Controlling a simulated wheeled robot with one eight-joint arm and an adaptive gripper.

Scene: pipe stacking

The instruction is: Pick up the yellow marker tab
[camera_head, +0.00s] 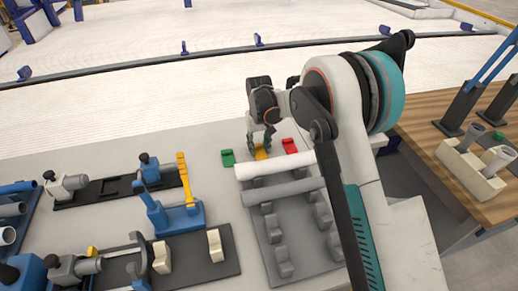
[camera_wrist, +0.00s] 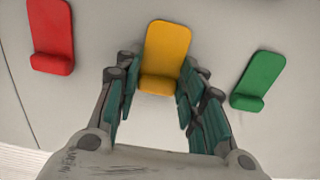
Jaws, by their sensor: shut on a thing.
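The yellow marker tab (camera_wrist: 166,50) lies on the grey table between the fingers of my gripper (camera_wrist: 157,98) in the wrist view. The teal finger pads are close on both sides of its lower, upturned end. In the head view my gripper (camera_head: 261,143) reaches down to the yellow tab (camera_head: 261,153), partly covering it. The tab appears to be at table height; I cannot tell whether it is lifted. The red tab (camera_wrist: 52,38) and the green tab (camera_wrist: 258,80) lie apart on either side, also seen in the head view as red (camera_head: 290,146) and green (camera_head: 228,158).
A grey rack (camera_head: 262,240) with a white pipe (camera_head: 285,166) and a grey pipe (camera_head: 283,190) stands just in front of the tabs. Blue and yellow clamp fixtures (camera_head: 180,217) stand to the left. The table behind the tabs is clear.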

